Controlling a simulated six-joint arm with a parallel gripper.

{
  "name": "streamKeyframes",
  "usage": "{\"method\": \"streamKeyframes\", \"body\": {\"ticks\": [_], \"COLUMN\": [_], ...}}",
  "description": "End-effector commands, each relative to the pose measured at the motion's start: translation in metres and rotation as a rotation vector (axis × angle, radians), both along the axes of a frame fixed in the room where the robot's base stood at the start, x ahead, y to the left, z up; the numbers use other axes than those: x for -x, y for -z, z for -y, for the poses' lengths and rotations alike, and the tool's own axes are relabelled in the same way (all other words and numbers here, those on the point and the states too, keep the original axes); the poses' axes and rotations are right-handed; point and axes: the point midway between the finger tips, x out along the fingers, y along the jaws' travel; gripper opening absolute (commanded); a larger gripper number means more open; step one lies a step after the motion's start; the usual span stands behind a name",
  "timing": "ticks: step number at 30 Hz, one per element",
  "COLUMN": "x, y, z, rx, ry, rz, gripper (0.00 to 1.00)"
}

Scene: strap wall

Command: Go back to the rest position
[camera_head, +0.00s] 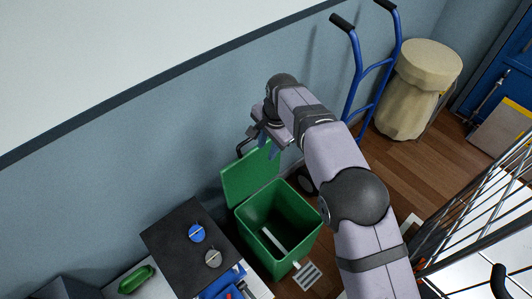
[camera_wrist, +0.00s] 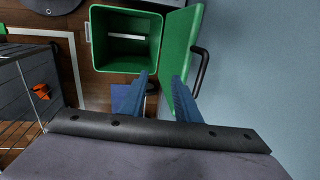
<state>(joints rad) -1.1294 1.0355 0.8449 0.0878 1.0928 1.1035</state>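My gripper (camera_head: 268,150) is up by the blue-grey wall, over the raised lid (camera_head: 250,176) of a green bin (camera_head: 282,217), partly overlapping the lid's top edge in the head view. In the wrist view its two blue fingers (camera_wrist: 161,76) stand apart with nothing held between them. The green bin (camera_wrist: 125,70) lies beyond the fingertips there, open, with its lid (camera_wrist: 181,40) on the right and a dark handle (camera_wrist: 201,70) on that lid. I cannot tell whether a finger touches the lid.
A dark board (camera_head: 180,245) with a blue and a grey round piece is left of the bin. A blue hand truck (camera_head: 358,75) and a beige covered container (camera_head: 412,90) stand at the wall on the right. A wire cage (camera_head: 480,225) is at lower right. Wooden floor shows between.

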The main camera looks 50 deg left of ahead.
Motion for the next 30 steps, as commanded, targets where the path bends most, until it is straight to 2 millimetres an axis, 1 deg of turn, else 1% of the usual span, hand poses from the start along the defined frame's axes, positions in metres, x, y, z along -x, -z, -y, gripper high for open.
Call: {"method": "streamKeyframes", "body": {"ticks": [3,6,20,23,26,30], "x": [0.000,0.000,0.000,0.000,-0.001,-0.005], "y": [-0.010,-0.013,-0.014,-0.014,-0.014,-0.016], "z": [0.002,0.003,0.003,0.003,0.002,-0.005], "rx": [0.000,0.001,0.002,0.002,-0.004,-0.030], "ry": [0.001,0.001,-0.003,-0.035,-0.105,-0.248], "rz": [0.000,0.000,0.001,0.007,0.023,0.071], "gripper": [0.29,0.29,0.29,0.29,0.29,0.29]}}
